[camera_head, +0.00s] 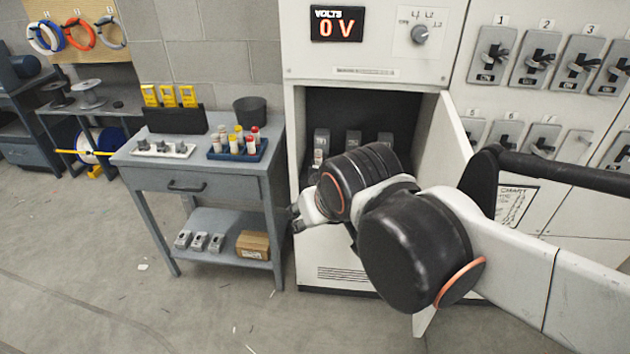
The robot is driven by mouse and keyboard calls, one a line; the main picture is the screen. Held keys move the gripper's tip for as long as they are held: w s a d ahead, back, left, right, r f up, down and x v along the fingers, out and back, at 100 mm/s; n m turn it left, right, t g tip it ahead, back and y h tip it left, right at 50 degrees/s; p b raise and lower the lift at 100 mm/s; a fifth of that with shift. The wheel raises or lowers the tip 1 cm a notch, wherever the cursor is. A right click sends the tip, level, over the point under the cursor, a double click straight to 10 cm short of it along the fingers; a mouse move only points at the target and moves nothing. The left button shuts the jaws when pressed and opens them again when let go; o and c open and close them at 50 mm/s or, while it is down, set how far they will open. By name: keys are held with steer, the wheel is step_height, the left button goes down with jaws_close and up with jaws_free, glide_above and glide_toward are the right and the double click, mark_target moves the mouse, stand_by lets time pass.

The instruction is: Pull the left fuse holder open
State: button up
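Three grey fuse holders stand in a row inside the dark compartment of the cabinet. The left fuse holder (321,142) is upright, its lower part close to my arm's outline. The middle fuse holder (353,138) and the right fuse holder (385,138) are partly covered by my arm. My gripper (297,217) shows only in part, at the compartment's left edge, lower than the left fuse holder and apart from its visible part. My wrist hides most of the gripper, so I cannot tell whether its fingers are open or shut.
The cabinet door (440,145) stands open at the right, behind my arm. The voltmeter (337,24) above reads 0 V. The floor in front is mostly clear.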

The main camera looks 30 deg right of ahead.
steer(key=w+d+f+m+t+h+b, duration=0.1)
steer(key=w+d, duration=0.1)
steer(key=w, duration=0.4)
steer(key=w+d+f+m+h, duration=0.1)
steer(key=w+d+f, duration=0.15)
steer(key=w, duration=0.35)
steer(key=w+d+f+m+t+h+b, duration=0.1)
steer(key=w+d+f+b, duration=0.1)
steer(key=w+d+f, duration=0.3)
steer(key=w+d+f+m+t+h+b, duration=0.1)
steer(key=w+d+f+h+b, duration=0.1)
steer(key=w+d+f, duration=0.4)
steer(key=w+d+f+m+h+b, duration=0.1)
steer(key=w+d+f, duration=0.4)
steer(key=w+f, duration=0.8)
steer(key=w+m+b, duration=0.1)
steer(key=w+b, duration=0.1)
steer(key=w, duration=0.2)
steer(key=shift+d+f+t+b, duration=0.2)
steer(key=shift+d+t+b, duration=0.2)
steer(key=shift+s, duration=0.1)
jaws_close()
